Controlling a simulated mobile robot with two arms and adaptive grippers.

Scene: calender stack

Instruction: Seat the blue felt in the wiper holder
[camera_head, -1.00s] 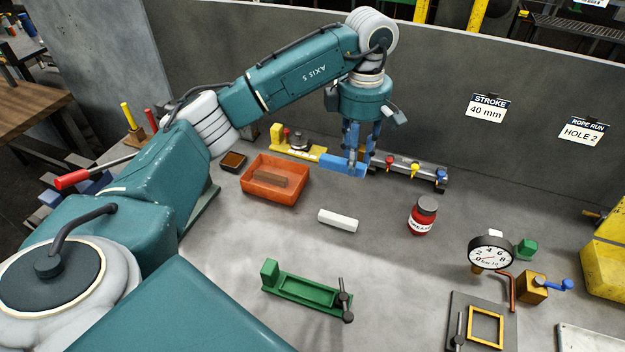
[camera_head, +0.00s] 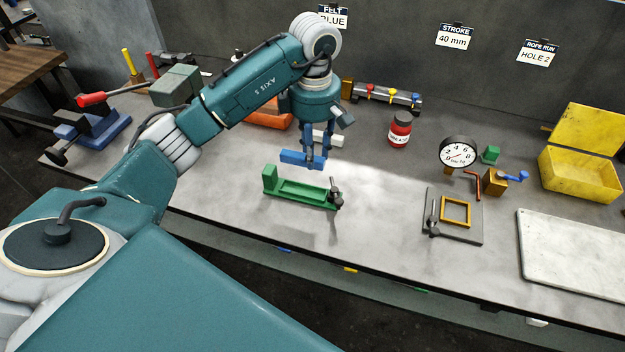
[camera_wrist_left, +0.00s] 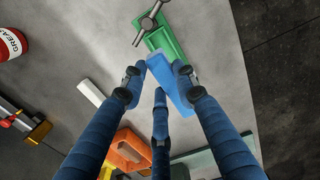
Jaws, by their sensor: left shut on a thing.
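The blue felt (camera_head: 297,158) is a small blue bar held in my left gripper (camera_head: 316,160), whose fingers are shut on it. In the left wrist view the felt (camera_wrist_left: 168,80) lies between the fingers of the gripper (camera_wrist_left: 160,84), and its far end overlaps the view of the green holder (camera_wrist_left: 160,40). In the head view the green wiper holder (camera_head: 300,191) is a long open trough with an upright block at its left end and a dark clamp handle at its right end. The felt is above and behind it, apart from it. My right gripper is not in view.
A white bar (camera_head: 328,139) lies behind the gripper, and an orange tray (camera_head: 268,117) is partly hidden by my arm. A red grease jar (camera_head: 400,132), a dial gauge (camera_head: 458,152) and a grey plate with a yellow frame (camera_head: 470,232) stand to the right. Bench in front is clear.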

